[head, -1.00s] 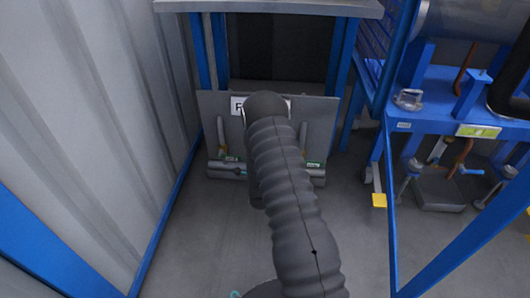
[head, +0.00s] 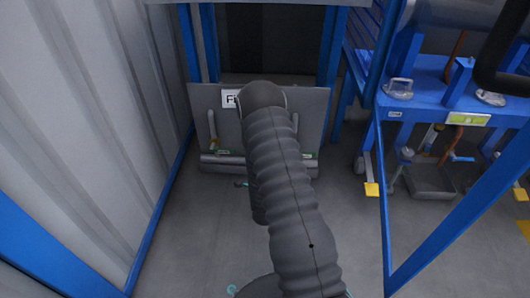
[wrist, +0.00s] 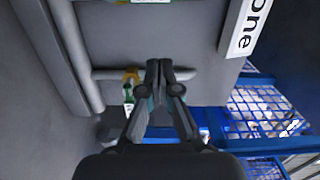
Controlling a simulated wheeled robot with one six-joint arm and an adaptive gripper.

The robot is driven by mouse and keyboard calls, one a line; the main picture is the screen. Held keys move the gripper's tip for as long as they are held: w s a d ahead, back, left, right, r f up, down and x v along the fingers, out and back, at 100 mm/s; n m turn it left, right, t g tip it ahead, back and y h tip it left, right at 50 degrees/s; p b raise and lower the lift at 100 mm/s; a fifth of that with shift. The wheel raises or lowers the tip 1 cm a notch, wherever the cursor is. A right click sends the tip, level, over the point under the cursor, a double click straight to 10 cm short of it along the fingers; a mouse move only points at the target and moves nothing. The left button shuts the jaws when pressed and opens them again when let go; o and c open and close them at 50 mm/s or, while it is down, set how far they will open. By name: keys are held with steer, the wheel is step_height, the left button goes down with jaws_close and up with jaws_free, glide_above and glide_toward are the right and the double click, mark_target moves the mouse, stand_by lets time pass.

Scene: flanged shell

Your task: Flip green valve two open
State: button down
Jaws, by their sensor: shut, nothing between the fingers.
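My gripper (wrist: 160,72) is shut and empty in the wrist view. Its tips overlap a grey valve lever (wrist: 187,73); whether they touch it I cannot tell. The lever runs across a grey panel from a brass valve body (wrist: 131,75), square to a grey pipe (wrist: 72,50). A green tag (wrist: 128,93) sits beside the brass body. In the head view a left lever (head: 212,125) stands upright with a green tag (head: 222,152), and another green tag (head: 309,155) shows on the right. My arm covers the panel's middle and most of the gripper there.
A white sign (wrist: 243,28) ending in "one" is on the panel (head: 312,110). Blue mesh racking (wrist: 262,112) stands beyond the panel. A corrugated wall (head: 90,120) is at left and a blue frame (head: 425,105) at right. The floor (head: 200,230) in front is clear.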

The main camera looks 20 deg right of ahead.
steer(key=shift+v, duration=1.05)
